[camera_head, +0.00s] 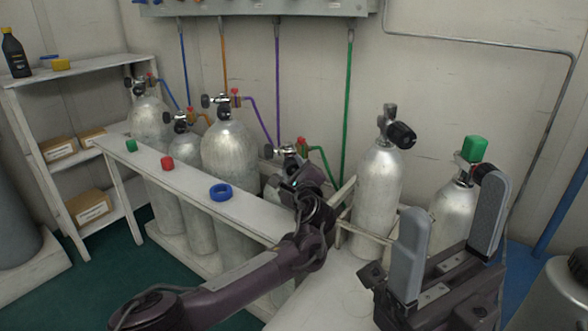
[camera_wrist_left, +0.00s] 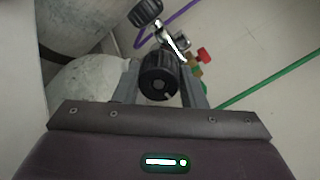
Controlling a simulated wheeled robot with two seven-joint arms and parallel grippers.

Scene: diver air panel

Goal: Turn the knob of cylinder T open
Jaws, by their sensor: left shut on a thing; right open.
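My left gripper (camera_head: 291,172) is at the valve of a cylinder with a green hose, at the right end of the racked row. In the left wrist view, my left gripper (camera_wrist_left: 160,92) has its fingers either side of a black round knob (camera_wrist_left: 158,84) and is shut on it. A second black knob (camera_wrist_left: 145,12) and a red handle (camera_wrist_left: 204,55) show beyond it. My arm hides most of this cylinder in the head view. No letter T can be read on any cylinder. My right gripper (camera_head: 453,192) is open and empty, in front of the cylinders at right.
Several hosed cylinders, including a large one (camera_head: 229,150), stand behind a white rail (camera_head: 190,188) holding a green cap (camera_head: 131,146), red cap (camera_head: 167,163) and blue ring (camera_head: 220,192). Two free cylinders, one black-knobbed (camera_head: 377,190) and one green-capped (camera_head: 450,205), stand at right.

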